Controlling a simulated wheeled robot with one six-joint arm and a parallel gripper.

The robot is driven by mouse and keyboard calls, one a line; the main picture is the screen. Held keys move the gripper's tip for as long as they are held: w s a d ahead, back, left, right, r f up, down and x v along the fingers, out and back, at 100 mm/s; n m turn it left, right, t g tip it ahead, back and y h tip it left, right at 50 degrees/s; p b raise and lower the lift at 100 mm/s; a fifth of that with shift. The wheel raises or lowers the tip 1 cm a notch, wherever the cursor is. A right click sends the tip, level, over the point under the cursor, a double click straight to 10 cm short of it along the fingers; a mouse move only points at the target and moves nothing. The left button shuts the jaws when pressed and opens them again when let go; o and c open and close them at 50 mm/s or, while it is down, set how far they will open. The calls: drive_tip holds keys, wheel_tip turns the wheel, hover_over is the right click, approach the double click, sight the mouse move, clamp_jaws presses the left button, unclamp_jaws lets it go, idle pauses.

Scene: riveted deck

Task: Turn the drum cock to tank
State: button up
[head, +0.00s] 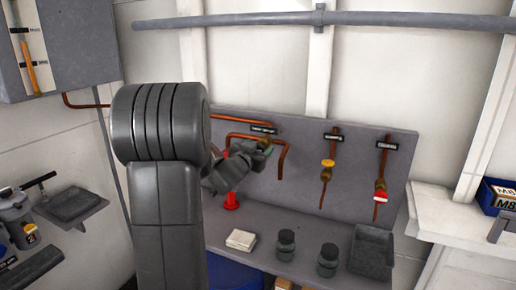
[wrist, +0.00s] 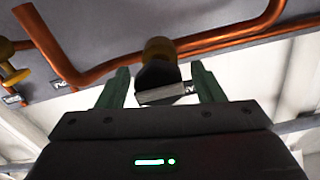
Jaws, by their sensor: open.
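In the wrist view, a cock with a round brass body (wrist: 158,50) and a dark handle with a pale end (wrist: 160,95) sits at a copper pipe on the grey panel. My gripper (wrist: 160,68) is open, with one green finger on each side of this handle; contact cannot be told. In the head view my gripper (head: 262,147) is at the left part of the panel, just below a black label (head: 263,129), and hides most of that cock. The label is too small to read, so I cannot tell whether this is the drum cock or which way it points.
Right on the panel (head: 350,196) are a yellow-handled cock (head: 328,163) and a red-handled cock (head: 380,196).

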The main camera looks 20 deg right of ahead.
drive_tip(key=c, duration=1)
drive_tip(key=shift+f+m+b, duration=0.1)
drive_tip(key=shift+m+b, duration=0.3)
drive_tip(key=m+b, duration=0.2)
drive_tip(key=m, duration=0.1)
drive_tip(key=shift+f, duration=0.1)
drive_tip(key=m+b, duration=0.3)
drive_tip(key=m, duration=0.2)
drive_tip(key=shift+s, duration=0.1)
drive_tip(key=m+b, duration=0.2)
drive_tip(key=m, duration=0.3)
drive_tip(key=shift+f, duration=0.1)
drive_tip(key=shift+m+b, duration=1.05)
drive_tip(key=shift+m, duration=0.95)
